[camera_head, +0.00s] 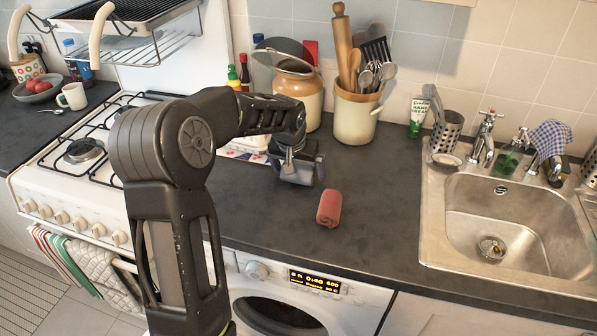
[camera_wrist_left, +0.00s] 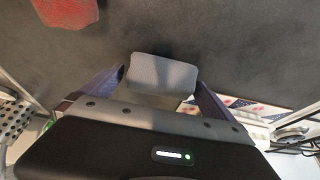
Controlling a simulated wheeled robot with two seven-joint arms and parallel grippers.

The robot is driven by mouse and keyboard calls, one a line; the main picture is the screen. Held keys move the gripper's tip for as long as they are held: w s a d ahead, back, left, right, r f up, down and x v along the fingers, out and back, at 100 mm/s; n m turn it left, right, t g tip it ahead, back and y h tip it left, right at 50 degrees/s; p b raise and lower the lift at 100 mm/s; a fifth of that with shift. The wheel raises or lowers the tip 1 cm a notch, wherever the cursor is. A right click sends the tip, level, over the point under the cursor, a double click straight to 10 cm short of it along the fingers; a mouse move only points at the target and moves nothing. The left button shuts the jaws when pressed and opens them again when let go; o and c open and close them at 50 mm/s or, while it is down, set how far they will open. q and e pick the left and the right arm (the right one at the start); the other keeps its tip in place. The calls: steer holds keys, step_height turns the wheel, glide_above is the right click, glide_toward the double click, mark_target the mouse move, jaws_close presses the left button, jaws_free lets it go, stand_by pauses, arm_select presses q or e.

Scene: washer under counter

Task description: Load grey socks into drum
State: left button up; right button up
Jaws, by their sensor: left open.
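The grey socks, a rounded grey bundle (camera_wrist_left: 163,74), lie on the dark counter between the fingers of my left gripper (camera_wrist_left: 161,84) in the wrist view. The two purplish fingers are open, one on each side of the bundle. Whether they touch it I cannot tell. In the head view my left gripper (camera_head: 301,170) points down at the counter and mostly hides the bundle. The washer (camera_head: 360,303) is under the counter, with its dark round front (camera_head: 278,316) cut off by the frame. Whether its door is open I cannot tell. My right gripper does not show.
A red rolled bundle (camera_head: 329,208) lies close by on the counter, also in the wrist view (camera_wrist_left: 66,10). Utensil crocks (camera_head: 357,113) stand behind. The hob (camera_head: 82,153) is left and the sink (camera_head: 515,225) right. The counter between the red bundle and sink is clear.

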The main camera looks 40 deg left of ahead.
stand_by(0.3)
arm_select(q)
steer(key=c, duration=1.5)
step_height(320, 180, up, 10)
steer(key=shift+b, duration=0.65)
